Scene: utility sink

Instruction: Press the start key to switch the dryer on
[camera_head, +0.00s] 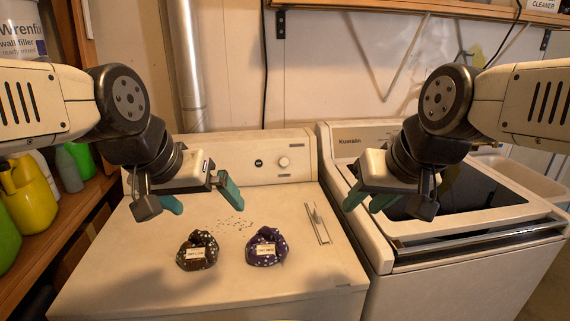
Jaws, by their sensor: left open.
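The left machine (100,262) is white, with a back panel that carries a small round black key (259,163) and a pale round knob (284,162). No start label is readable on the key. My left gripper (203,199) is open and empty above the left part of this machine's top, to the left of the key and apart from it. My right gripper (363,207) is empty, its teal fingertips apart, in front of the right machine's panel. Neither gripper touches the key.
Two dark scrunchies with labels, one brown (198,252) and one purple (267,247), lie on the left machine's top. Dark crumbs (234,222) and a slotted metal part (317,224) are near them. A washer-like machine (455,270) with a dark glass lid stands right. Bottles fill the left shelf.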

